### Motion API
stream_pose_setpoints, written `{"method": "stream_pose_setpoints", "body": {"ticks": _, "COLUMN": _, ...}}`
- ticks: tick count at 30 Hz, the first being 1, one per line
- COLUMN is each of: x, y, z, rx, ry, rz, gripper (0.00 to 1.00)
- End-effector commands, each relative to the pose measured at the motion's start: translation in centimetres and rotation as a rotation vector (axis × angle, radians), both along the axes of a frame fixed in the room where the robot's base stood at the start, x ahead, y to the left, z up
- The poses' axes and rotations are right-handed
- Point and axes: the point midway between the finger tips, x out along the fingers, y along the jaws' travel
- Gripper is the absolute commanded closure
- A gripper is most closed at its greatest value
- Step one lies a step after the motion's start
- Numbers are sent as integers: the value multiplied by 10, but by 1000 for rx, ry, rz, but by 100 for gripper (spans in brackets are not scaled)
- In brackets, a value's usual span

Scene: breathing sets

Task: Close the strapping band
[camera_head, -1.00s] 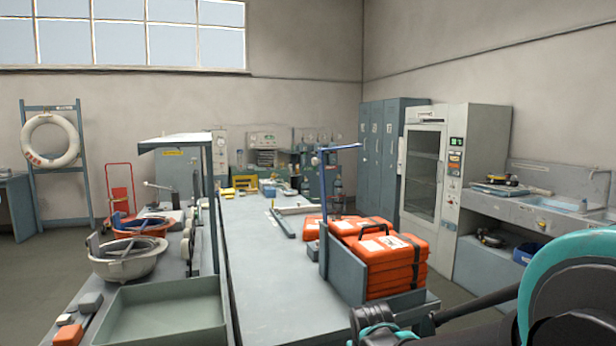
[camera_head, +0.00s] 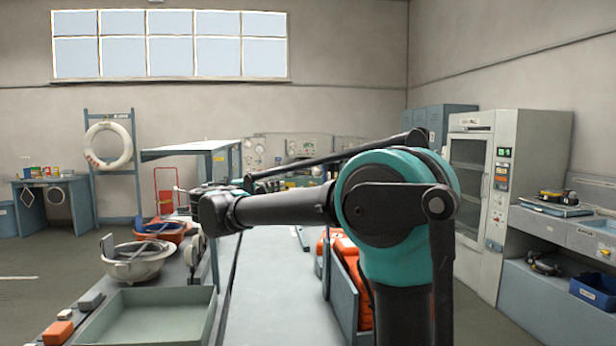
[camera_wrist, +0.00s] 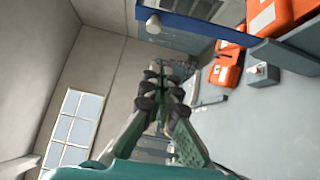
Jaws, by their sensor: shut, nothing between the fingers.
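In the wrist view a blue bar (camera_wrist: 200,23) crosses the top, with a pale round knob (camera_wrist: 153,24) at its left end. It may be the strapping band's arm; I cannot tell for sure. In the head view my arm hides the bar and most of the cases (camera_head: 345,262); the gripper itself is not clearly seen there.
A blue-grey panel (camera_head: 341,300) stands beside the cases on the bench (camera_head: 270,290). A small grey block (camera_wrist: 263,73) sits near the cases. A side bench at left bears a green tray (camera_head: 150,318) and a bowl (camera_head: 140,266).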

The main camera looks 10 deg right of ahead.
Motion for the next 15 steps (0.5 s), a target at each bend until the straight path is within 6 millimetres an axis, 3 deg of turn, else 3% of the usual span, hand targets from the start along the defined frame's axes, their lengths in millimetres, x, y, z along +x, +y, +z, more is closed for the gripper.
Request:
{"method": "stream_pose_setpoints", "body": {"ticks": 2, "x": 2, "y": 9, "z": 10, "rx": -23, "ry": -16, "rz": 7, "gripper": 100}}
{"method": "stream_pose_setpoints", "body": {"ticks": 5, "x": 6, "y": 6, "z": 14, "rx": -30, "ry": -21, "rz": 7, "gripper": 100}}
{"method": "stream_pose_setpoints", "body": {"ticks": 15, "x": 48, "y": -37, "z": 16, "rx": -28, "ry": -19, "rz": 4, "gripper": 100}}
